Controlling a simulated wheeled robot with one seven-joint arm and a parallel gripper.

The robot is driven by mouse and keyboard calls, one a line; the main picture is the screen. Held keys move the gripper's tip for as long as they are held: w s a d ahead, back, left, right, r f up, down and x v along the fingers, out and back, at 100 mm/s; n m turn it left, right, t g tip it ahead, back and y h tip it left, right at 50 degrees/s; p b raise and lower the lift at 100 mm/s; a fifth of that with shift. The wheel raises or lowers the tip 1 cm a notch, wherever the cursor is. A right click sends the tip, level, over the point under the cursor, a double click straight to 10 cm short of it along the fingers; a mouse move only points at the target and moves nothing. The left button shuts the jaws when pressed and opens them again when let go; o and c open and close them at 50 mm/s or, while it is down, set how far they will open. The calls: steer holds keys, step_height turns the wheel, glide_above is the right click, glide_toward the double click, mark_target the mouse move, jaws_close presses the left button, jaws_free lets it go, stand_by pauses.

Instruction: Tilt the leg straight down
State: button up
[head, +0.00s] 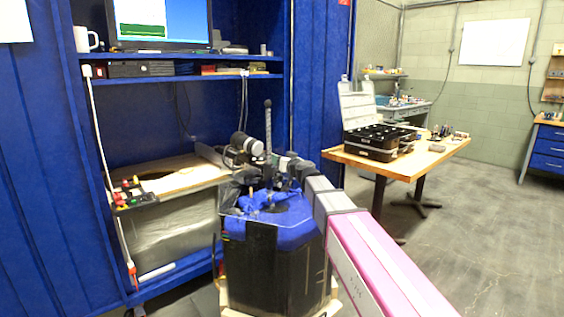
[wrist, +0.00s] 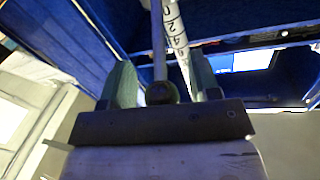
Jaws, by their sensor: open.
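A thin upright rod with a dark knob on top (head: 267,126) rises above the black tank with the blue cover (head: 262,260); I cannot tell for sure that it is the leg. My gripper (head: 284,172) is over the tank top, close to the rod's base, and its fingers are hard to make out there. In the wrist view my gripper (wrist: 161,80) has its two green fingers apart. A grey rod (wrist: 158,45) with a dark ball end shows between them, and I cannot tell whether they touch. A white tube with black numbers (wrist: 177,38) lies behind.
A blue cabinet with shelves (head: 180,75) and a wooden surface (head: 168,177) stands behind and left of the tank. A table (head: 395,166) with a black case stands at the right. The floor at the far right is clear.

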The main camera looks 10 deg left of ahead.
steer(key=v, duration=1)
steer(key=shift+s+d, duration=0.2)
steer(key=shift+s, duration=0.15)
